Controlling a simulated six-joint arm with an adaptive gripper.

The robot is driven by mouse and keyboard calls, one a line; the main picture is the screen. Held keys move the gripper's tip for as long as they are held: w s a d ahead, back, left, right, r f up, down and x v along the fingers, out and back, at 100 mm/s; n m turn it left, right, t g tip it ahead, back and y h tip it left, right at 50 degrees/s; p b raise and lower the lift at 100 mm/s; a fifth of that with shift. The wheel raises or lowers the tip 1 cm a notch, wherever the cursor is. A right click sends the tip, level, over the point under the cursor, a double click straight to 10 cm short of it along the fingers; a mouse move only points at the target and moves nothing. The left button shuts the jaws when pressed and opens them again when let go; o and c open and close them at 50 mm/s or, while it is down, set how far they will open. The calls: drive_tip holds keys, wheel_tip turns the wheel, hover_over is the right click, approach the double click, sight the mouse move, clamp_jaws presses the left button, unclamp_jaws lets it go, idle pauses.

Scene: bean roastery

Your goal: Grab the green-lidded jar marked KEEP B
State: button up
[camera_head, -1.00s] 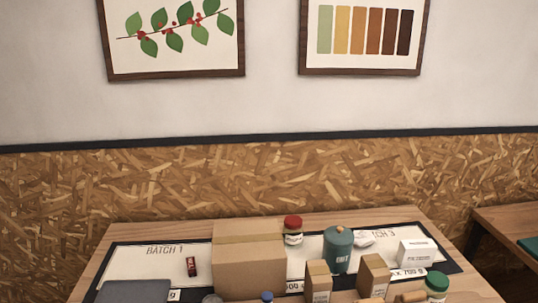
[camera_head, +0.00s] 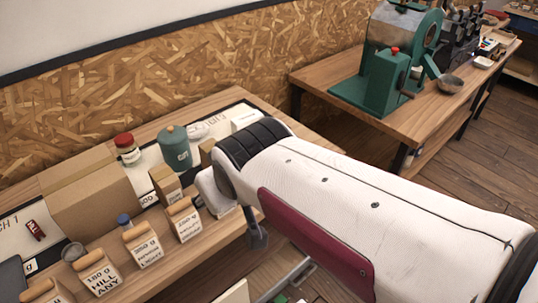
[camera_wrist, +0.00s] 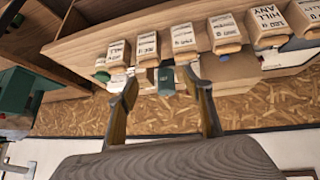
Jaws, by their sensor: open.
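In the wrist view, which is upside down, a small green lid (camera_wrist: 103,76) shows at the left end of the row of bags. It looks like the green-lidded jar, but no marking is readable. My gripper (camera_wrist: 161,77) is open, with its two fingers apart and nothing held. The green lid lies left of the left fingertip in that picture. In the head view my white arm covers the right end of the table, and I cannot make out the green-lidded jar or the gripper's fingertips there.
A red-lidded jar (camera_head: 127,155), a teal canister (camera_head: 176,150) and a large cardboard box (camera_head: 97,200) stand on the table. Several labelled bags, one a paper bag (camera_head: 146,247), line the front. A green roasting machine (camera_head: 390,75) stands on another table at the right.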

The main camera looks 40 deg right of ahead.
drive_tip(key=w+d+f+t+h, duration=0.2)
drive_tip(key=w+d+t+h, duration=0.15)
drive_tip(key=w+d, duration=1.35)
drive_tip(key=d+f+t, duration=0.2)
drive_tip(key=d, duration=0.1)
drive_tip(key=d+f+t+y, duration=0.1)
drive_tip(key=d+f+t, duration=0.1)
drive_tip(key=d+f, duration=0.1)
drive_tip(key=d+f+t+y, duration=0.1)
drive_tip(key=d+f+t, duration=0.1)
drive_tip(key=d, duration=0.2)
drive_tip(key=shift+w+d+f+m, duration=0.2)
drive_tip(key=shift+w+d+m, duration=0.1)
drive_tip(key=shift+w, duration=0.1)
drive_tip(key=shift+s+d+f+t, duration=0.4)
drive_tip(key=shift+s+d+t, duration=0.15)
drive_tip(key=shift+s, duration=0.25)
drive_tip(key=shift+f, duration=0.15)
drive_tip(key=shift+f, duration=1)
